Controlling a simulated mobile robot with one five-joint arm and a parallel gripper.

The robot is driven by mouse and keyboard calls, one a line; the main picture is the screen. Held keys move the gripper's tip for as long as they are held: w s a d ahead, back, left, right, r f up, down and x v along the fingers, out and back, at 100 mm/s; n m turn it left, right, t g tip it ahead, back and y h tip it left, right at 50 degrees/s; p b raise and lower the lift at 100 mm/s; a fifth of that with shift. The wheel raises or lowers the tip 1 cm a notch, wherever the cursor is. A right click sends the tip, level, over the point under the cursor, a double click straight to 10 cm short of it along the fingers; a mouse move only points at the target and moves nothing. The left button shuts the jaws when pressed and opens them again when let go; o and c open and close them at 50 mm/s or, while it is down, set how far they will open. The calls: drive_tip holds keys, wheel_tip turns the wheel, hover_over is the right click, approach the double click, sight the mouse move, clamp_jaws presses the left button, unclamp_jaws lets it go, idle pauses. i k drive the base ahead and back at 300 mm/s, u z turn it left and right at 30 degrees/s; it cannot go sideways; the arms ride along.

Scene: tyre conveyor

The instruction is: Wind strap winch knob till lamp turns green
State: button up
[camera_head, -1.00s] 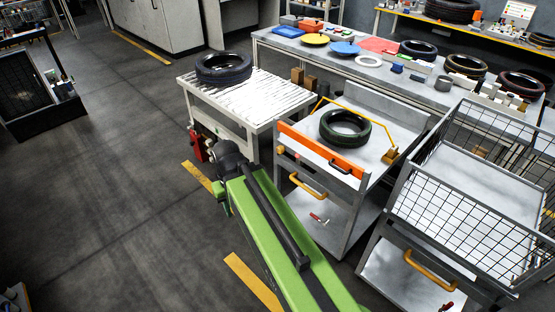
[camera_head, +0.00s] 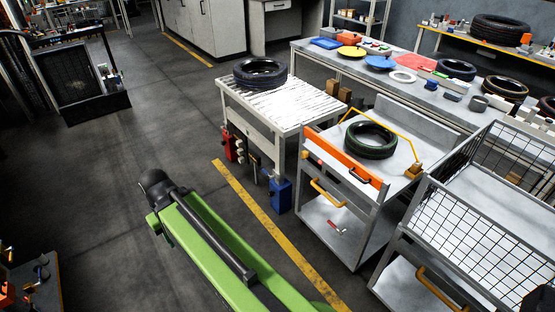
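A dark tyre (camera_head: 371,139) lies flat on the top of a grey trolley (camera_head: 345,205). A thin yellow strap or bar (camera_head: 382,119) runs over the tyre. It ends at a small yellow-brown block (camera_head: 413,171) at the trolley's right edge, which may be the winch. I cannot make out a knob or a lamp on it. An orange board (camera_head: 343,156) with a black handle (camera_head: 360,176) forms the trolley's front. My green arm reaches up from the bottom, left of the trolley and apart from it. My gripper does not show.
A slatted roller table (camera_head: 265,104) bears another tyre (camera_head: 260,71). A wire-mesh cart (camera_head: 466,225) stands right of the trolley. A long bench (camera_head: 310,50) with coloured discs and tyres is behind. The floor left of the yellow line (camera_head: 262,222) is mostly clear.

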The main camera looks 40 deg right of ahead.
sight(304, 154)
drive_tip(key=u, duration=0.15)
drive_tip(key=i, duration=1)
drive_tip(key=u, duration=0.05)
